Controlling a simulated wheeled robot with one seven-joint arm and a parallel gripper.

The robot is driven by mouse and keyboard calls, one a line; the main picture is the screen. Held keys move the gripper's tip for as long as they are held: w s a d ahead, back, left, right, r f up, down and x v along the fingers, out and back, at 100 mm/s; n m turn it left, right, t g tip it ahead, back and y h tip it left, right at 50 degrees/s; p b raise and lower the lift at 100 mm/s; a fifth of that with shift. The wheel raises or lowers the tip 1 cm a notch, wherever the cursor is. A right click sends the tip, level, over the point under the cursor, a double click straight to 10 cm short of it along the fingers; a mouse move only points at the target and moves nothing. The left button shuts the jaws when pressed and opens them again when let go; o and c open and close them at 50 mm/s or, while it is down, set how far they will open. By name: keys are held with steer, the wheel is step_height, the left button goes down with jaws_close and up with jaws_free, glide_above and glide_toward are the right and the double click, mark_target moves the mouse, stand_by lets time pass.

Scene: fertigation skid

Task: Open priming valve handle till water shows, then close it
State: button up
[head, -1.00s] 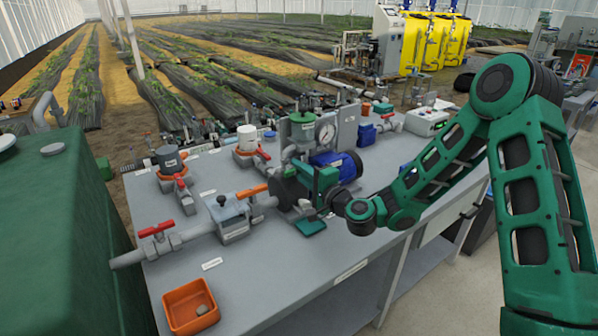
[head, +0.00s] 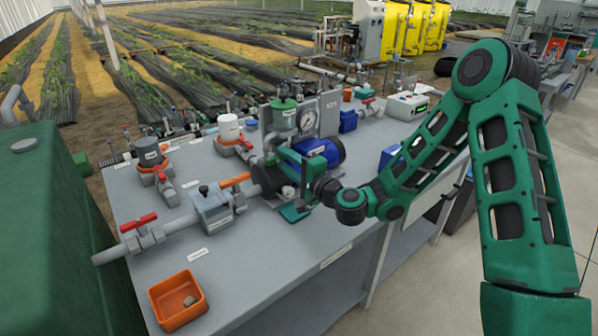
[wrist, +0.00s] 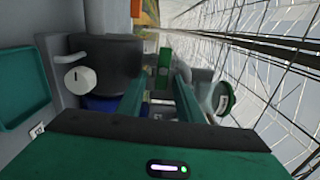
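My gripper (head: 287,163) is at the pump, in front of its dark round housing and beside the blue motor (head: 320,150). In the wrist view its two green fingers (wrist: 160,78) are apart, with a gap between them. A small green block (wrist: 164,61), perhaps the priming valve handle, shows between the fingertips. I cannot tell whether they touch it. A white knob (wrist: 80,80) sits on the dark pump housing (wrist: 108,62). A green drip tray (head: 294,213) lies below my gripper. No water is visible.
A pressure gauge (head: 307,121) and a green-capped vessel (head: 283,103) stand behind the pump. An orange lever (head: 235,180) and a red-handled valve (head: 138,222) are on the pipe to the left. An orange bin (head: 177,300) sits at the bench's front left. The front bench top is mostly clear.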

steer(key=v, duration=0.8)
steer(key=shift+s+d, duration=0.15)
steer(key=shift+d, duration=0.15)
